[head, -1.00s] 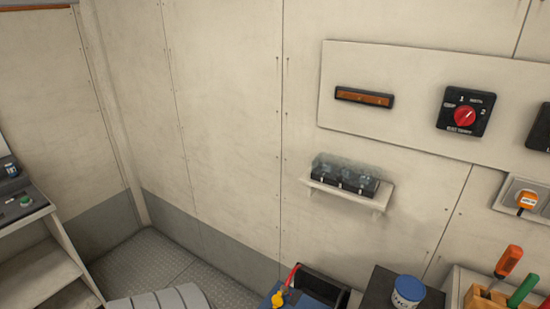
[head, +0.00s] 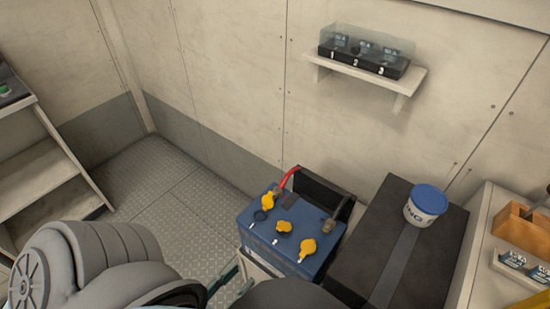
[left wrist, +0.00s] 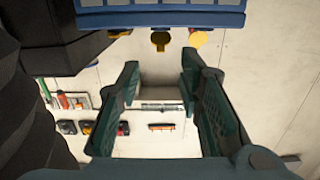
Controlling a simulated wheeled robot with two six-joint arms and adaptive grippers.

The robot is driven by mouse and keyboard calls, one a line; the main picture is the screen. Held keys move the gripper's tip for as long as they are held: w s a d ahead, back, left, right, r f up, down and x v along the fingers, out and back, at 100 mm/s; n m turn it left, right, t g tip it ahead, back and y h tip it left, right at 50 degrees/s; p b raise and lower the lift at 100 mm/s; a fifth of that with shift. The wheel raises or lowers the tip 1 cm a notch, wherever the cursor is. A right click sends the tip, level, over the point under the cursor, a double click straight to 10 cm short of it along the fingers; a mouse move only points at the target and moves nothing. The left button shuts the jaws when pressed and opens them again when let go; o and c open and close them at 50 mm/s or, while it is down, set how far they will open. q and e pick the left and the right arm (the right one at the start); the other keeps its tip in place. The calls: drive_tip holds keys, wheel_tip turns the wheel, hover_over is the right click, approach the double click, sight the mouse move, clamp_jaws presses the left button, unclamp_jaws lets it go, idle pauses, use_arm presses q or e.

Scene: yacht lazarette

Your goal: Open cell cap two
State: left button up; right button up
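A blue battery (head: 262,238) stands low in the middle of the head view. It carries three yellow cell caps in a row: far-left (head: 267,200), middle (head: 284,226) and near-right (head: 307,247). A dark round opening (head: 260,215) shows beside the far-left cap; the middle cap appears down. The battery's blue edge (left wrist: 160,18) and yellow caps (left wrist: 160,40) show at the top of the left wrist view. My left gripper (left wrist: 160,66) is open and empty, its fingers apart and short of the caps. In the head view, only teal finger parts show beside the battery. My right gripper is not seen.
A red-booted cable (head: 288,178) and a dark cable end (head: 332,225) are on the battery. A black box (head: 395,250) with a blue-lidded tub (head: 426,205) stands right. A wall shelf (head: 350,70) holds a clear-covered block. Floor plates (head: 185,185) are clear to the left.

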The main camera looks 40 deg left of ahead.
sight(278, 230)
use_arm(q)
drive_tip(key=shift+t, duration=0.3)
drive_tip(key=w, duration=0.5)
drive_tip(key=w+r, duration=0.1)
drive_tip(key=w, duration=0.8)
drive_tip(key=shift+w+a+r, duration=0.25)
drive_tip(key=shift+w+r, duration=0.1)
drive_tip(key=shift+r, duration=0.05)
drive_tip(key=shift+c, duration=0.4)
drive_tip(key=shift+s+p, duration=0.1)
drive_tip(key=shift+p, duration=0.2)
clamp_jaws()
